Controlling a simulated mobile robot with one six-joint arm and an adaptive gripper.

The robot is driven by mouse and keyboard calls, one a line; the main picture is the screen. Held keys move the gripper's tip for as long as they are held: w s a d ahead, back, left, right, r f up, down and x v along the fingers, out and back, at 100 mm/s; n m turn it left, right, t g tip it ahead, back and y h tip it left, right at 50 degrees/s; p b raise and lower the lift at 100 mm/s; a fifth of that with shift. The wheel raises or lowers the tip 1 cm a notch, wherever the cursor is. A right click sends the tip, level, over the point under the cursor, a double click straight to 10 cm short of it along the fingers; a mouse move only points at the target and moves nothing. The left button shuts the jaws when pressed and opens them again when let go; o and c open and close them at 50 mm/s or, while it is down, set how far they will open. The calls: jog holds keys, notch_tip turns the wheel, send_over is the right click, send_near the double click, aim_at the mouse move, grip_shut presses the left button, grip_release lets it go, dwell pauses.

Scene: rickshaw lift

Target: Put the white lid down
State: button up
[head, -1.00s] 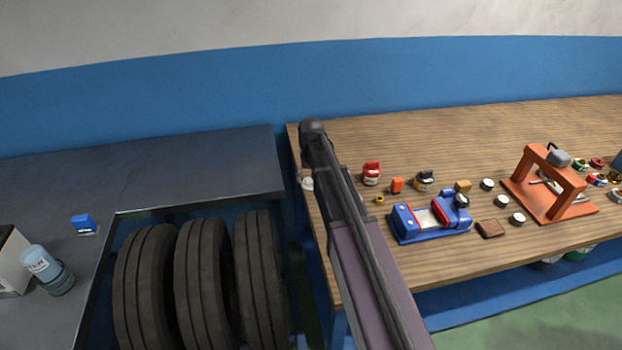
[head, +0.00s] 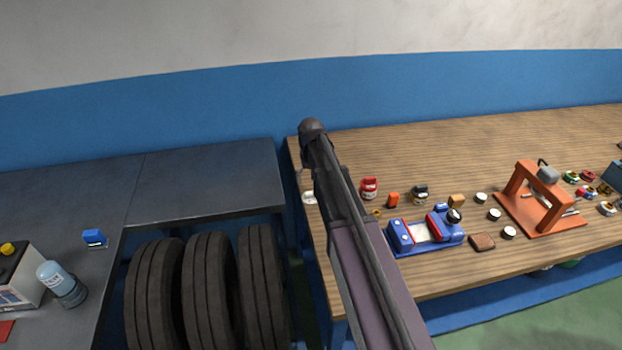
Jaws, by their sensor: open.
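A small white round piece (head: 309,198), which looks like the white lid, shows at the left edge of the wooden table, just left of my arm. My arm covers its right side, so I cannot tell whether it rests on the wood. My gripper's fingers do not show; my arm's dark links hide that area. Several small round pieces with white tops, one of them a front disc (head: 509,232), lie right of the blue and red device (head: 425,233).
A red jar (head: 369,188), an orange block (head: 393,200) and an orange press (head: 541,198) stand on the wooden table (head: 440,150). Its back strip is clear. Left are a dark bench (head: 205,190), tyres (head: 210,290), a blue bottle (head: 62,284) and a blue box (head: 94,238).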

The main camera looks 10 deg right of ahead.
aim_at(311, 192)
jog(key=shift+r+p, duration=2.5)
jog(key=shift+r, duration=0.3)
jog(key=s, duration=2.3)
jog(key=shift+s, duration=0.1)
jog(key=c, duration=0.5)
jog(key=shift+s, duration=0.15)
jog(key=shift+c, duration=0.2)
